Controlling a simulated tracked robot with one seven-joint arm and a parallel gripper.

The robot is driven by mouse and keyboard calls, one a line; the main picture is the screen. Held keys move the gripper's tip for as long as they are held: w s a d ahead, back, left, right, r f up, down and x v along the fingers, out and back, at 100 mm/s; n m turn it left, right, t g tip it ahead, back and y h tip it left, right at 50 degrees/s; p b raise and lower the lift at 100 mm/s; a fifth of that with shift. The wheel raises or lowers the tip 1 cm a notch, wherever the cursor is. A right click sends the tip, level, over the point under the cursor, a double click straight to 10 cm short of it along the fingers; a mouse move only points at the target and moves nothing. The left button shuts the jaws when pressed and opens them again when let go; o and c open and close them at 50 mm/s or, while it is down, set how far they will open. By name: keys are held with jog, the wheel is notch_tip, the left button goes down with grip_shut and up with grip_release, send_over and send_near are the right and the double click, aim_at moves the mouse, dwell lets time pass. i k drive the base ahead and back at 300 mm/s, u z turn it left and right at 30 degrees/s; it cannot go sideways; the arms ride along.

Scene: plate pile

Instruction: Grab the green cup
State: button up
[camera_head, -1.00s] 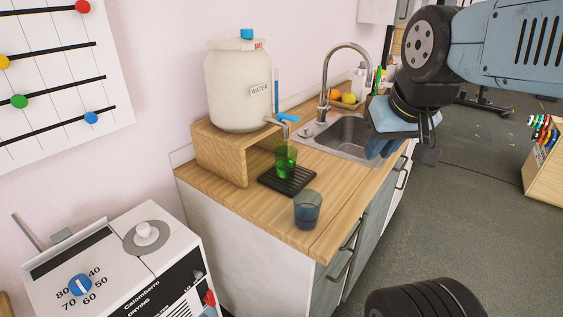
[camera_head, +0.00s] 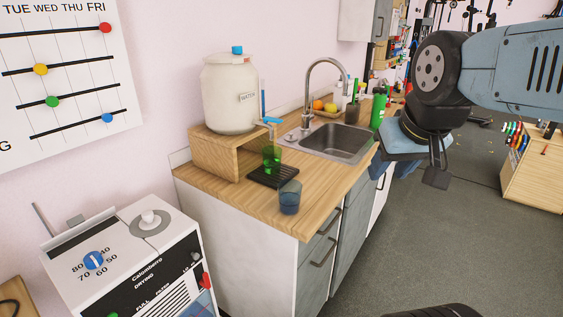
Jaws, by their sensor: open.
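The green cup (camera_head: 271,158) is see-through and stands upright on a black slatted drip tray (camera_head: 262,179) under the tap of a white water jar (camera_head: 230,92). My gripper (camera_head: 410,172) is at the right of the picture, past the counter's front edge and well apart from the cup. It is open and holds nothing that I can see; part of it is hidden by my own wrist.
A see-through blue cup (camera_head: 289,197) stands on the wooden counter (camera_head: 225,195) in front of the tray. A wooden stand (camera_head: 214,150) bears the jar. Behind are a tall faucet (camera_head: 311,85), the sink (camera_head: 338,143) and a green bottle (camera_head: 378,110). Grey floor at right is open.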

aim_at(272, 161)
jog(key=z, duration=0.7)
jog(key=k, duration=1.2)
jog(key=u, duration=1.1)
jog(key=i, duration=1.65)
